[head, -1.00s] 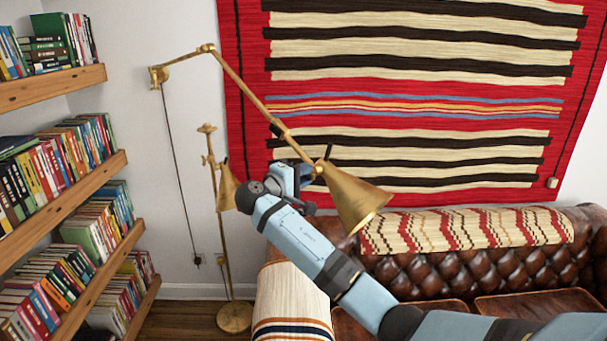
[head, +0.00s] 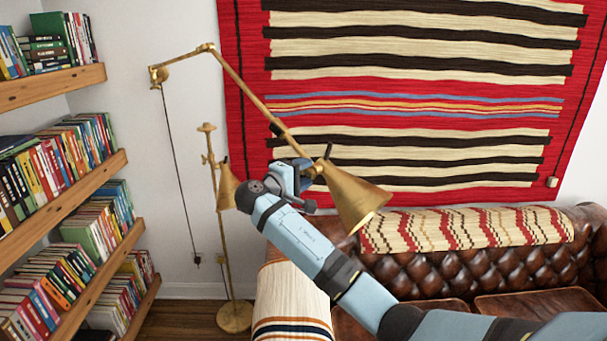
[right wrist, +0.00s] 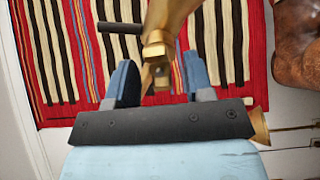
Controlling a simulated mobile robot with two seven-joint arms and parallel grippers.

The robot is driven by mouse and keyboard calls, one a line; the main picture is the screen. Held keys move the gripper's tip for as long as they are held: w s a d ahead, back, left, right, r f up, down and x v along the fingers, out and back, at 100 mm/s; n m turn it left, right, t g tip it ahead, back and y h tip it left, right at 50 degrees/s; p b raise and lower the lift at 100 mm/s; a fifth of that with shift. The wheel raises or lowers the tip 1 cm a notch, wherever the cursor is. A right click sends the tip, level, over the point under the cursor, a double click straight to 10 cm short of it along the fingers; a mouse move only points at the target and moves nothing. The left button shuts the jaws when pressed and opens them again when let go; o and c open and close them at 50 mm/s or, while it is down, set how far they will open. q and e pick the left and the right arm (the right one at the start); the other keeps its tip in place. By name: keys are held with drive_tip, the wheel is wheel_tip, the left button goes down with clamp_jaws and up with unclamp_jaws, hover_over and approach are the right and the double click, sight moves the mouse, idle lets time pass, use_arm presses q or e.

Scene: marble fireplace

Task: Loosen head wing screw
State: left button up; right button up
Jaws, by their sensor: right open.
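The brass wall lamp has a cone-shaped head (head: 357,200) at the lower end of its long arm (head: 243,83). A thin dark rod (head: 328,151) sticks up at the head's joint. A dark rod (right wrist: 120,28) also shows beside the brass joint (right wrist: 155,52) in the right wrist view. My right gripper (head: 304,172) is just left of the head, partly hidden by its own wrist. In the right wrist view its blue fingers (right wrist: 160,84) are open on either side of the joint's narrow lower part. I cannot make out the wing screw clearly, nor any contact.
A brass floor lamp (head: 223,262) stands behind my right arm, near the wall. Wooden bookshelves (head: 92,222) fill the left. A leather sofa (head: 455,268) lies below the lamp head, and a striped rug (head: 420,60) hangs behind it.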

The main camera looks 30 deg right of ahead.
drive_tip(key=b+v, duration=0.4)
drive_tip(key=v, duration=0.9)
drive_tip(key=shift+s+a, duration=0.2)
drive_tip(key=shift+a, duration=0.15)
drive_tip(key=s+a+f+n+t+y, duration=0.1)
drive_tip(key=s+f+n+t+y, duration=0.2)
drive_tip(key=f, duration=0.8)
drive_tip(key=s+a+f+n+t+y, duration=0.15)
drive_tip(key=s+f+y, duration=0.3)
drive_tip(key=f, duration=0.75)
drive_tip(key=s+a+f+n+t+y, duration=0.2)
drive_tip(key=f+y, duration=0.3)
drive_tip(key=f, duration=0.6)
drive_tip(key=s+a+f+m+y, duration=0.1)
drive_tip(key=s+f+m+y, duration=0.1)
drive_tip(key=s, duration=0.6)
drive_tip(key=s+a+f+m+y, duration=0.2)
drive_tip(key=s+f, duration=0.3)
drive_tip(key=s, duration=0.4)
drive_tip(key=s+a+f+m+y, duration=0.1)
drive_tip(key=s+f+m+y, duration=0.1)
drive_tip(key=s, duration=0.6)
drive_tip(key=shift+s+a+f+y, duration=0.3)
drive_tip(key=shift+f+y, duration=0.35)
drive_tip(key=shift+y, duration=0.5)
